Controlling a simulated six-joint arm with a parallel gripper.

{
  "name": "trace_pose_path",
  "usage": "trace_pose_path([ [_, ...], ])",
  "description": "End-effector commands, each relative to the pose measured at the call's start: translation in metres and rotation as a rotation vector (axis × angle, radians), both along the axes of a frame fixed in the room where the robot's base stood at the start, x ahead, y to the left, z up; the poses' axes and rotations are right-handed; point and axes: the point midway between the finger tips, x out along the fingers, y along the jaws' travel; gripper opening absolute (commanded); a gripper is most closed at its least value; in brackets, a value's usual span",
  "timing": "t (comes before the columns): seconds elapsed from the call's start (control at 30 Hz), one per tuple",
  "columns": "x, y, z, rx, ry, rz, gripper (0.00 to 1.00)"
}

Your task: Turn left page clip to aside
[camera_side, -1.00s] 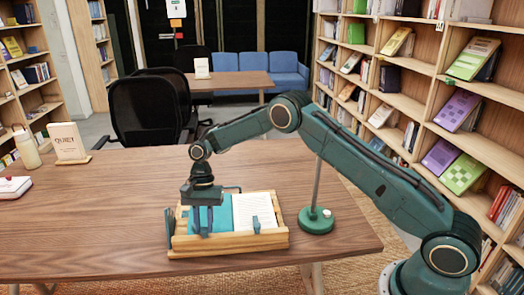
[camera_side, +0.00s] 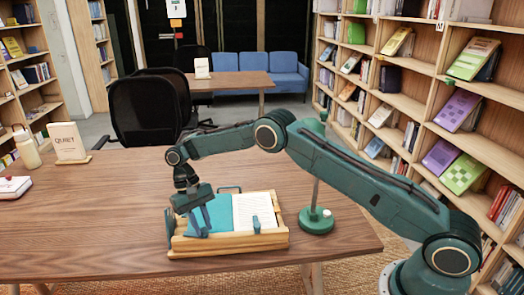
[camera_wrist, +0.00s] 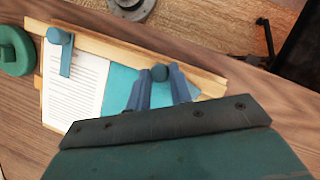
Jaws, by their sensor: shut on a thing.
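The open book lies on a wooden stand (camera_side: 215,243), with a teal left page (camera_side: 219,212) and a white printed right page (camera_side: 243,205). The left page clip (camera_wrist: 160,72) shows its round dark knob between my two fingers in the wrist view. My gripper (camera_side: 203,233) is tilted over the left page's front edge and shut on this clip, which it mostly hides in the side view.
The green lamp base (camera_side: 317,220) and its upright pole stand close to the stand's right side. A blue-grey part (camera_side: 170,228) rises at the stand's left end. A QUIET sign (camera_side: 70,142), a bottle (camera_side: 26,148) and a white-and-red book (camera_side: 12,187) are far left. The table (camera_side: 120,215) between is clear.

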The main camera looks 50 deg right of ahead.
Motion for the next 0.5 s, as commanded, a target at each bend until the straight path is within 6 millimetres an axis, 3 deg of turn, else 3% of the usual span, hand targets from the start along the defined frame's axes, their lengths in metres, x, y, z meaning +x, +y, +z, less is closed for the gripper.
trace_pose_path([
  [0.5, -0.0008, 0.0024, 0.0003, -0.005, 0.008, 0.194, 0.0],
])
